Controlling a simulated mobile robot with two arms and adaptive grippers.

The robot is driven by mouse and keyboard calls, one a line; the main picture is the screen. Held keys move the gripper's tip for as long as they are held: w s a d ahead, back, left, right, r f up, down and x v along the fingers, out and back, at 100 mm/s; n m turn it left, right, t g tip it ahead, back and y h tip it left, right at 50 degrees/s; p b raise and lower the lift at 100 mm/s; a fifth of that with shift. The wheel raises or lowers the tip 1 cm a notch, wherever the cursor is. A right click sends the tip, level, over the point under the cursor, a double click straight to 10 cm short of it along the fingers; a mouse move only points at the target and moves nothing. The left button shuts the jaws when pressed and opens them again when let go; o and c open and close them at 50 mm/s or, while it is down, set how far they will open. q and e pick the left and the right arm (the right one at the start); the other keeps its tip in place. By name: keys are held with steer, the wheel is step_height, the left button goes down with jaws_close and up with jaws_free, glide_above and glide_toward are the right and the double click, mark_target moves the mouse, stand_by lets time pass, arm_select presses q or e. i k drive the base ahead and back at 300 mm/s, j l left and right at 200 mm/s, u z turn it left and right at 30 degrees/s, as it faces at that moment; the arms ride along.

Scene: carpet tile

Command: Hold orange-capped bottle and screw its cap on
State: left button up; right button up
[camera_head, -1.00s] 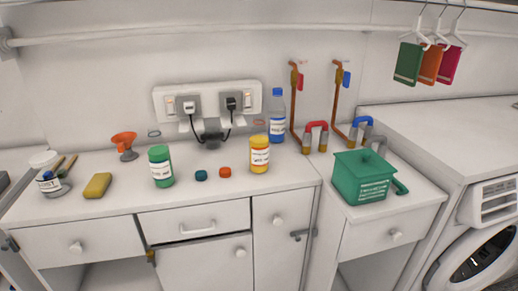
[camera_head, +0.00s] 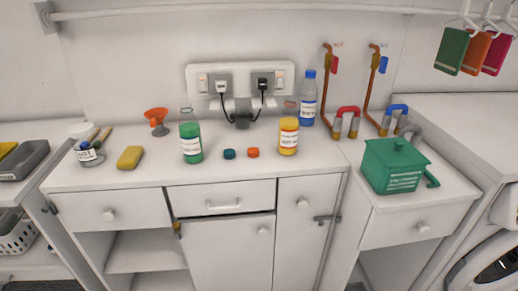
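A bottle with orange liquid and a white label (camera_head: 289,133) stands upright on the white counter, right of centre. Its clear neck is bare on top. An orange cap (camera_head: 253,153) lies on the counter just left of it. A teal cap (camera_head: 229,154) lies beside the orange cap. A bottle with green liquid (camera_head: 190,139) stands upright further left, its neck also bare. Neither of my grippers is in view.
A blue bottle (camera_head: 308,99) stands behind the orange one, near copper pipes. A yellow sponge (camera_head: 130,157), an orange funnel (camera_head: 156,121) and a pot with brushes (camera_head: 89,153) are at left. The counter's front strip is clear.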

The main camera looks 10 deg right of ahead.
mark_target(289, 121)
steer(key=i+l+u, duration=0.15)
steer(key=l+u, duration=0.25)
steer(key=l, duration=0.15)
steer(key=i+l+u, duration=0.1)
steer(key=l+u, duration=0.25)
steer(key=l, duration=0.15)
steer(key=l+u, duration=0.4)
steer(key=l, duration=0.2)
